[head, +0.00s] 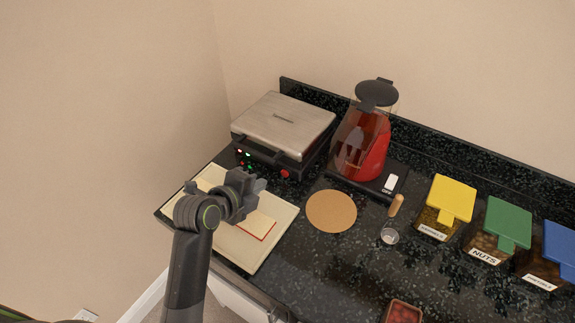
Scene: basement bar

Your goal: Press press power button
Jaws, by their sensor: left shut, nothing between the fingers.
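The press (284,124) is a square appliance with a closed brushed-metal lid and a dark base, at the back left of the counter. Its front carries a red round knob or button (285,174) and small lit red and green marks (243,160). I cannot tell for certain which of these is the power button. My left gripper (250,181) is shut and empty, just in front of the press's front face, above the cutting board. It is left of the red knob and appears apart from it. My right gripper is not in view.
A pale cutting board (283,222) with a red-edged item lies under my left arm. A red blender (363,150) with an OFF switch (391,183) stands right of the press. A round cork mat (331,211), a scoop (391,235) and yellow-, green- and blue-lidded bins (508,221) are further right.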

